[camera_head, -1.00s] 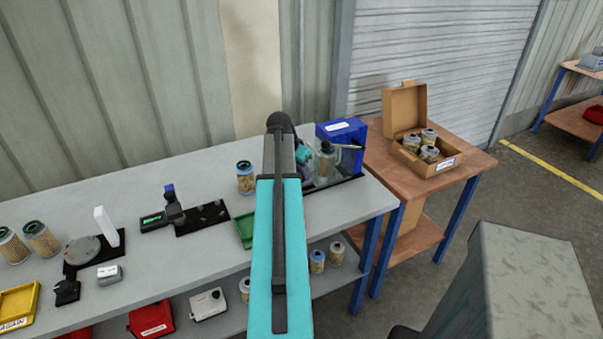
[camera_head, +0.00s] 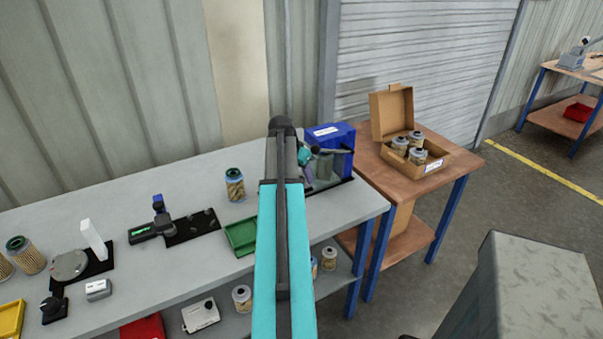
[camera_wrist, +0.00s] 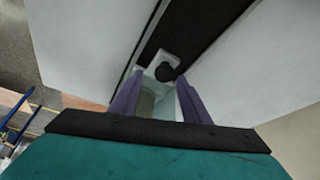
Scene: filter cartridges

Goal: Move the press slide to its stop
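The press is a blue housing (camera_head: 338,138) with a grey lever, at the right end of the long grey bench. A dark base plate (camera_head: 343,186) lies in front of it. My gripper (camera_head: 308,176) is down beside this part, mostly hidden by my arm in the head view. In the wrist view my purple fingers (camera_wrist: 158,100) stand apart, with a pale part and a black knob (camera_wrist: 165,72) beyond and between their tips. Contact cannot be made out. I cannot clearly tell which part is the slide.
A green tray (camera_head: 240,236) and a filter cartridge (camera_head: 235,185) stand left of my arm. A scanner-like device (camera_head: 150,230) is farther left. An open cardboard box (camera_head: 418,158) with cartridges stands on the wooden table (camera_head: 455,163) at right.

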